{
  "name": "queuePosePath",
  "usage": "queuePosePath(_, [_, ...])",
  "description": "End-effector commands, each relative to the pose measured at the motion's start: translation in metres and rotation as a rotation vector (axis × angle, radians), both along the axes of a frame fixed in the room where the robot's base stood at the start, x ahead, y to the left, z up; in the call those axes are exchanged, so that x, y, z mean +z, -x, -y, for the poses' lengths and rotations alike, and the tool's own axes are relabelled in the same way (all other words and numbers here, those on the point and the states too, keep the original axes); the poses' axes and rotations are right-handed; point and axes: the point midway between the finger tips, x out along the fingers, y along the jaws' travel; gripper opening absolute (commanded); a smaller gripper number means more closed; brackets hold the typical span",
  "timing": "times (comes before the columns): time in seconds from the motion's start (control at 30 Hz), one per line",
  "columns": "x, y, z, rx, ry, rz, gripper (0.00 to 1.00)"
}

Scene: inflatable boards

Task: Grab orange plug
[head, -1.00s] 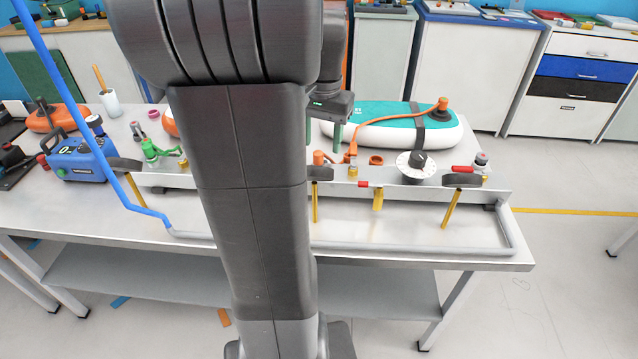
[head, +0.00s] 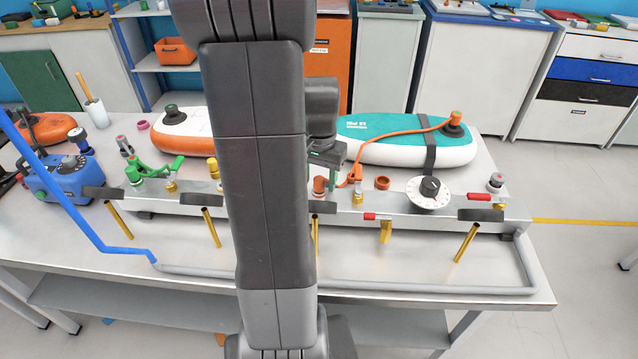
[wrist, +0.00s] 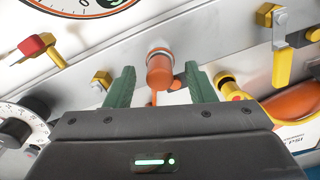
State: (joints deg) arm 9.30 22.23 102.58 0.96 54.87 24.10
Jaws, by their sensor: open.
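The orange plug (head: 319,186) stands upright on the metal rail of the bench in the head view, just right of my arm column. In the wrist view the orange plug (wrist: 160,72) is a short cylinder with a grey end, between the two green fingers. My gripper (wrist: 160,84) is open, with one finger on each side of the plug and visible gaps between. In the head view my gripper (head: 333,172) is low beside the plug, and my arm partly hides it.
An orange hose with an orange fitting (head: 355,176) is close on the right. A green valve (head: 152,170) and a blue pump (head: 62,178) are left.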

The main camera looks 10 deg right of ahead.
Motion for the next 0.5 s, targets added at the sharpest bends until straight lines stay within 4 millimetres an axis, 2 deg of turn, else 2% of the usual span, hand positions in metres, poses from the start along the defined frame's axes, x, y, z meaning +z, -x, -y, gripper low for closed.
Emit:
queuePosePath(0.1, [-0.0097,0.0002,-0.0002,0.0,-0.001,-0.001,0.5])
queuePosePath(0.33, [-0.0109,0.0,-0.0002,0.0,0.0,0.0,0.5])
queuePosePath(0.5, [-0.0107,-0.0001,-0.0001,0.0,0.001,0.001,0.16])
